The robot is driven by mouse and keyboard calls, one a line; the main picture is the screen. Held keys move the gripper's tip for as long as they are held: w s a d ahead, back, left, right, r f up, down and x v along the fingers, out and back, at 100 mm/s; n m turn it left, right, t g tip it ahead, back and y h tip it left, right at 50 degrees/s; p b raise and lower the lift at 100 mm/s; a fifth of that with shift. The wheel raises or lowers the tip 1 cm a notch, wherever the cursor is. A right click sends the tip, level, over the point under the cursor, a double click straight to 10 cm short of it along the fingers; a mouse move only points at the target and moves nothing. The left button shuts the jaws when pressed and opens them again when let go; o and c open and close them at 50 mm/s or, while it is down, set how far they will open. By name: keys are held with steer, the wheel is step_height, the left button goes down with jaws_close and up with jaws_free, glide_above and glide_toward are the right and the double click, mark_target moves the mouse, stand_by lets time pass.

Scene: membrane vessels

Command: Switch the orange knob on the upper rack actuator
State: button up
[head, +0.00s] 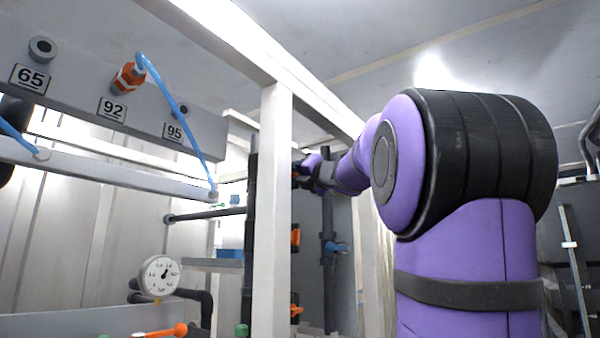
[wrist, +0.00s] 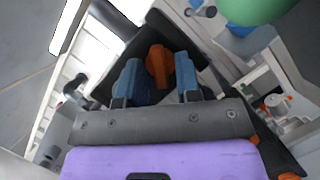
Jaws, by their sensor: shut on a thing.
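In the wrist view an orange knob (wrist: 158,60) stands between the two blue fingers of my gripper (wrist: 159,76), in front of a dark body. My gripper is shut on this knob. In the head view my gripper (head: 307,171) is small and far off, at the end of my purple arm, just right of the white post. The orange knob and its actuator cannot be made out clearly there.
A white upright post (head: 272,215) stands close to my arm on its left. Two orange parts sit lower on the rack, one at mid height (head: 295,238). A dial gauge (head: 160,274) and a blue hose (head: 175,105) are at left. A green rounded thing (wrist: 250,8) is near the wrist.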

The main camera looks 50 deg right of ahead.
steer(key=n+y, duration=0.2)
steer(key=n, duration=0.2)
steer(key=n+t+y, duration=0.1)
steer(key=n, duration=0.3)
steer(key=shift+d+y, duration=0.1)
steer(key=shift+y, duration=0.3)
steer(key=o, duration=0.6)
steer(key=shift+w, duration=0.1)
steer(key=shift+c, duration=0.2)
steer(key=shift+f, duration=0.1)
steer(key=v, duration=1.1)
steer(key=shift+w+d+f, duration=0.1)
